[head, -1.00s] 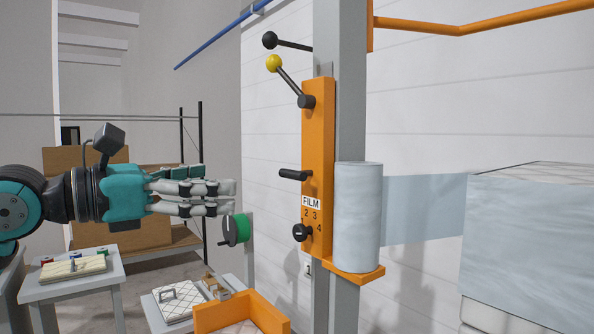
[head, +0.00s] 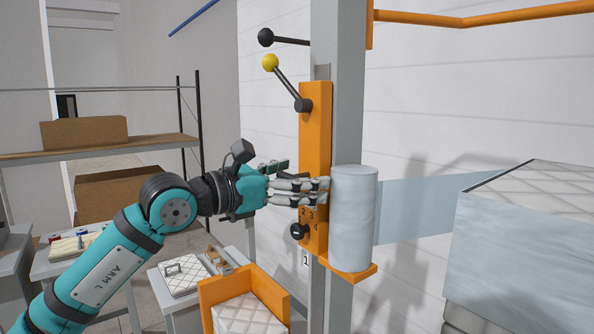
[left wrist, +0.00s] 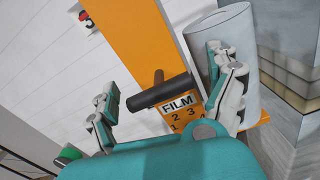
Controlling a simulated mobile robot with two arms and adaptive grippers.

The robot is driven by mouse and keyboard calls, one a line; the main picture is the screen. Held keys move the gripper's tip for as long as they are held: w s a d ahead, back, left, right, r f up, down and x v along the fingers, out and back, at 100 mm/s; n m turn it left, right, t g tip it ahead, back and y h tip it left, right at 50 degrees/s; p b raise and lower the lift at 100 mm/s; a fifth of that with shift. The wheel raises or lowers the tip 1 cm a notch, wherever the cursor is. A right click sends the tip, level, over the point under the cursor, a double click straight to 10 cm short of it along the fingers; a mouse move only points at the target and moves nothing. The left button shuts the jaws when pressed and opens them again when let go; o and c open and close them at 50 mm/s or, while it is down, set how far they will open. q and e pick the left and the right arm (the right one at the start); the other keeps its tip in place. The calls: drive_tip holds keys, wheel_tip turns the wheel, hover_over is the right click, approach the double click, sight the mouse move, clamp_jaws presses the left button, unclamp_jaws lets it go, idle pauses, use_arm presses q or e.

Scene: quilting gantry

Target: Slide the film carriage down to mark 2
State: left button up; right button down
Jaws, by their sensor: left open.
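The film carriage (head: 316,120) is an orange plate on a grey upright post. It carries a pale blue film roll (head: 353,220) on a lower shelf. Its black handle (left wrist: 158,93) sticks out above the FILM label (left wrist: 178,104) in the left wrist view. My left gripper (head: 318,190) is at the carriage front and hides the handle in the head view. In the left wrist view its open fingers (left wrist: 160,78) are on either side of the handle, not closed on it. A tag reading 1 (head: 305,259) shows low on the post; I see no mark 2 tag. My right gripper is not in view.
A yellow-knobbed lever (head: 270,63) and a black-knobbed lever (head: 266,38) are above. A black knob (head: 298,231) sits low on the carriage. An orange-sided tray (head: 212,290) stands below. A film-wrapped block (head: 530,235) is at right.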

use_arm(q)
drive_tip(key=shift+a, duration=0.1)
drive_tip(key=c, duration=1.8)
wheel_tip(320, 180, down, 16)
drive_tip(key=b, duration=1.5)
drive_tip(key=shift+r, duration=0.35)
drive_tip(key=o, duration=1.8)
drive_tip(key=shift+r, duration=0.15)
